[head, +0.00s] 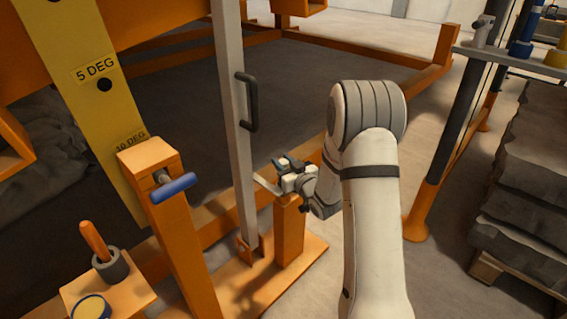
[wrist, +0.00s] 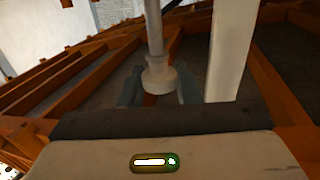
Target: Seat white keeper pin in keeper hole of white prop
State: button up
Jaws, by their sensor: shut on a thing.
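The white prop (head: 232,120) stands upright with a black handle (head: 247,102), its foot in an orange bracket on the base plate. It also shows in the wrist view (wrist: 231,50), right of my fingers. My gripper (head: 276,182) is shut on the white keeper pin (wrist: 157,72). The pin's rounded collar sits between the two grey fingers, and its shaft points away from me. In the head view the pale pin (head: 266,185) points left toward the prop. I cannot tell if its tip touches the prop. The keeper hole is not visible.
A short orange post (head: 289,235) stands just below my gripper. At left are a yellow angle gauge (head: 92,80), an orange post with a blue-handled pin (head: 174,187), and a dark cup with an orange handle (head: 110,267). Stacked sacks (head: 520,180) stand at right.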

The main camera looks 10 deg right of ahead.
jog(key=shift+f+b, duration=1.25)
jog(key=shift+f, duration=0.15)
jog(key=shift+f+b, duration=0.3)
jog(key=shift+f, duration=0.9)
jog(key=o, duration=1.1)
jog(key=shift+c, duration=0.2)
jog(key=p+v, duration=0.2)
jog(key=v, duration=0.5)
jog(key=shift+s+d, duration=0.15)
jog(key=shift+s, duration=0.25)
